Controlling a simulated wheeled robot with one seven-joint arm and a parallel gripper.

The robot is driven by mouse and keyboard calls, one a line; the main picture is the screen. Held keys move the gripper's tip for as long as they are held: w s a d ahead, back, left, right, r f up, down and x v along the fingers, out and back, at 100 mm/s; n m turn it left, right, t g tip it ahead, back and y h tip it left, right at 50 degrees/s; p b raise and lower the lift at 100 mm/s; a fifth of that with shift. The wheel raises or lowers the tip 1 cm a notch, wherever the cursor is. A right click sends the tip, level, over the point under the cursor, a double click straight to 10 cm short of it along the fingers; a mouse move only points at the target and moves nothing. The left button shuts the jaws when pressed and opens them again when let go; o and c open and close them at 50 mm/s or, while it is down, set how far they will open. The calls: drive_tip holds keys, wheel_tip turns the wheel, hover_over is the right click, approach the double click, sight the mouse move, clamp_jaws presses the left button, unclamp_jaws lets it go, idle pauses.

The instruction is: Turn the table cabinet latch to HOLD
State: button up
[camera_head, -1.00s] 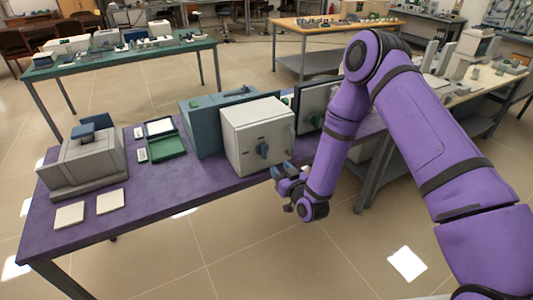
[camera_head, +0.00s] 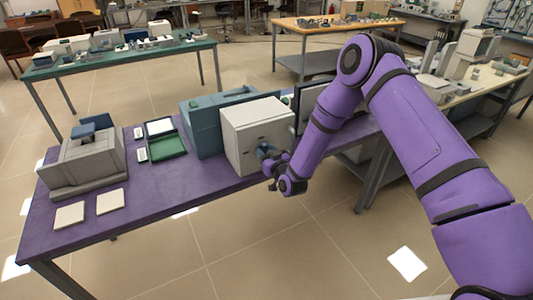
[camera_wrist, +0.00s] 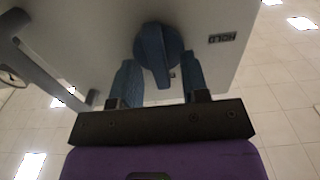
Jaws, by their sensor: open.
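The table cabinet (camera_head: 245,125) is a light grey box on the purple table. Its blue latch (camera_wrist: 156,54) is on the front face; in the wrist view it is a round knob with a long bar pointing toward my gripper. A HOLD label (camera_wrist: 222,37) is printed on the door beside the latch, at right in the wrist view, and appears upside down. My gripper (camera_wrist: 160,80) is open, with one blue finger on each side of the latch bar and gaps showing. In the head view my gripper (camera_head: 270,160) is at the cabinet front and partly hides the latch.
A door handle (camera_wrist: 45,60) stands out at left in the wrist view. A blue-grey case (camera_head: 203,125) stands beside the cabinet, and a dark screen (camera_head: 308,100) behind my arm. A green tray (camera_head: 166,147) and a grey furnace-like block (camera_head: 85,165) are farther left. Floor in front is clear.

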clamp_jaws()
